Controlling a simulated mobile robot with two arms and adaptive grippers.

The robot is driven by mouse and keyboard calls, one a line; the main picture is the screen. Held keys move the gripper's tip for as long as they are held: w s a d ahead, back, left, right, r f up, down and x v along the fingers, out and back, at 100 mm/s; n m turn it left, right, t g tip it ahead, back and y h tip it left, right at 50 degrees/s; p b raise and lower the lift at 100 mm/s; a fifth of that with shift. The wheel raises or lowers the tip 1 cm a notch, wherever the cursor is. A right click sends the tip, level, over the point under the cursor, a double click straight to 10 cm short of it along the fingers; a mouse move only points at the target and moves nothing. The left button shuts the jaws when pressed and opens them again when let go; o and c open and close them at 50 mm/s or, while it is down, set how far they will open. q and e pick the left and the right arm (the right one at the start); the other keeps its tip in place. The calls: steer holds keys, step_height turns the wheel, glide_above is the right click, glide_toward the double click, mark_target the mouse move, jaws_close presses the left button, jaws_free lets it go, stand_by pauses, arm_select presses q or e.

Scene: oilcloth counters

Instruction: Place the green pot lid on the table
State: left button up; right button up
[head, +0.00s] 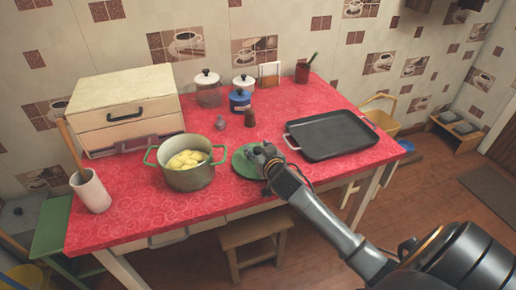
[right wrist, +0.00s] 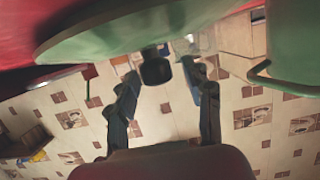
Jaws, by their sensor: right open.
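The green pot lid (head: 243,164) is on or just above the red table (head: 130,222), right of the green pot; contact with the cloth is hard to tell. My right gripper (head: 264,157) is over the lid and covers its right part in the head view. In the right wrist view the lid (right wrist: 115,32) fills the upper left. Its dark knob (right wrist: 157,71) sits between the two fingers of my open right gripper (right wrist: 165,76), with gaps at both sides. My left gripper is out of view.
The green pot (head: 188,178) holds yellow potatoes, close left of the lid. A black tray (head: 332,137) lies to the right. Jars, a blue pot (head: 239,102) and a brown mill (head: 250,119) stand behind. The front right strip of table looks clear. A stool (head: 254,232) stands below.

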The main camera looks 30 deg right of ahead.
steer(key=shift+r, duration=0.1)
steer(key=shift+r, duration=0.3)
steer(key=v, duration=1.2)
steer(key=shift+r+p, duration=0.25)
steer(key=shift+p, duration=0.2)
